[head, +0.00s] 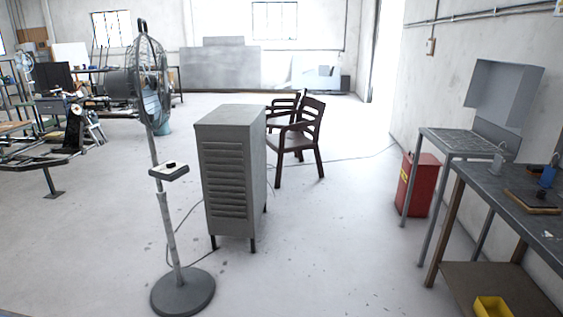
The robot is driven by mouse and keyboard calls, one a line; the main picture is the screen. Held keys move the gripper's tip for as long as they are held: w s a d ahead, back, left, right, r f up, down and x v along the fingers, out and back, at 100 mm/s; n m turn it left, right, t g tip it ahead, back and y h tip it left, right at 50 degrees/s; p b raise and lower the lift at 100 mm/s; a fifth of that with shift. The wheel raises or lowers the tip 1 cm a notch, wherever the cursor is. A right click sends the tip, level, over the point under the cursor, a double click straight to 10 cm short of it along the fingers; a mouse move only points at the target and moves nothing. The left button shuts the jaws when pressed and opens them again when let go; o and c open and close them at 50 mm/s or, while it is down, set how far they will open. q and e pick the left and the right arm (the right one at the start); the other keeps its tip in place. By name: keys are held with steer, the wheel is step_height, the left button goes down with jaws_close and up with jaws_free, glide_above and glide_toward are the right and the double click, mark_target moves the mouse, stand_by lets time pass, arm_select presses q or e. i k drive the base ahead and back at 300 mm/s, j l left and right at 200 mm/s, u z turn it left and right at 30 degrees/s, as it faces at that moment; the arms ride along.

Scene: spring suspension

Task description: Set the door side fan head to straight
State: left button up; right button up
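A grey pedestal fan stands at left centre in the head view. Its caged fan head (152,85) shows nearly edge-on, with the motor housing (120,83) to the left and the cage to the right. A hoop-like part rises above the cage. The pole carries a small control box (168,172) with a dark knob on top and ends in a round base (183,292). A smaller round, fan-like shape (25,62) shows at the far left, too small to tell. Neither of my grippers is in view.
A grey louvred cabinet (231,180) stands close right of the fan, with wooden chairs (297,140) behind. A cable crosses the floor. A red bin (419,184) and workbenches (510,200) line the right wall. Open floor lies between cabinet and benches.

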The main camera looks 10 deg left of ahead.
mark_target(139, 77)
steer(key=i+u, duration=0.1)
steer(key=i, duration=0.75)
steer(key=i+l+u, duration=0.15)
steer(key=i, duration=0.65)
